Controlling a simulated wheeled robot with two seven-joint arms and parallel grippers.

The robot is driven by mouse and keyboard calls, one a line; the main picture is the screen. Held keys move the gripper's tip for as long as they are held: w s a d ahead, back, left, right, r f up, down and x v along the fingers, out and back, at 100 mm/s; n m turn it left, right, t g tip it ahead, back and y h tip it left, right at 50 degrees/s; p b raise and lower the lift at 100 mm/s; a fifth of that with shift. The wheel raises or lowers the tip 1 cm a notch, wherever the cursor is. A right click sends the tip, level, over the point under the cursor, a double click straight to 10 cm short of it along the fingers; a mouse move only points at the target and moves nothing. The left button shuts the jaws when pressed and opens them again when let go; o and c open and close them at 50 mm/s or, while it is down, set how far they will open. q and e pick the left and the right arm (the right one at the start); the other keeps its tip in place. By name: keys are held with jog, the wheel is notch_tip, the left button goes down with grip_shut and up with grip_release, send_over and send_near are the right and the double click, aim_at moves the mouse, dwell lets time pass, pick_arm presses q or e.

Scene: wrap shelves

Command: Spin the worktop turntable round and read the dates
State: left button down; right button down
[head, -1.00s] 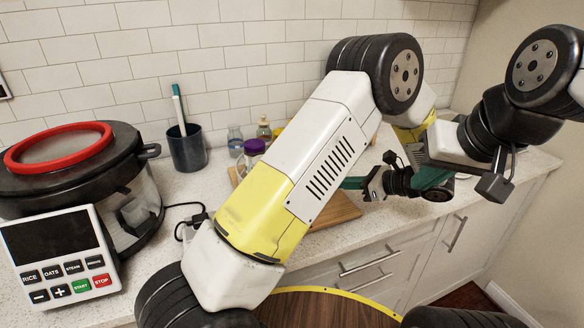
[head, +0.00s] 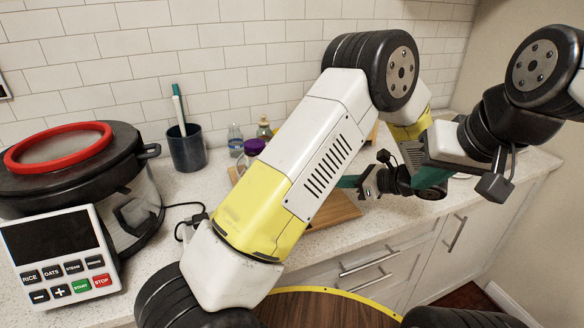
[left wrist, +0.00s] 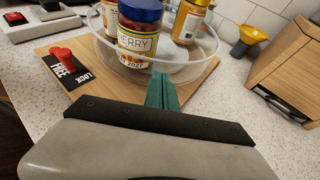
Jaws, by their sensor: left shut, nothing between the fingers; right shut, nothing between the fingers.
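The clear round turntable (left wrist: 207,60) shows in the left wrist view on a wooden board (left wrist: 60,90). Several jars stand on it. The front jar (left wrist: 138,30) has a blue lid and a label reading "CHERRY", with a date ending in 2027. A yellow-labelled jar (left wrist: 188,20) stands behind it to the right. My left gripper (left wrist: 163,80) is shut and empty, its green fingertips at the turntable's near rim; I cannot tell whether they touch. In the head view my left arm hides most of the turntable. My right gripper (head: 430,177) is shut and empty over the counter.
A red knob (left wrist: 62,54) sits on a plate marked LOCK and FREE on the board. A wooden box (left wrist: 285,75) and a yellow funnel-shaped thing (left wrist: 248,40) stand to the right. In the head view a cooker (head: 75,165) and a dark cup (head: 186,150) stand left.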

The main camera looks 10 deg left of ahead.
pick_arm(q)
jog(key=shift+s+a, duration=0.2)
jog(key=shift+s, duration=0.3)
jog(key=shift+s+a, duration=0.15)
jog(key=shift+s, duration=0.3)
jog(key=shift+s+a, duration=0.1)
jog(key=shift+s+a, duration=0.25)
jog(key=shift+s, duration=0.1)
jog(key=shift+s+d, duration=0.45)
jog(key=shift+d, duration=0.3)
jog(key=shift+s+d, duration=0.45)
jog(key=shift+d, duration=0.3)
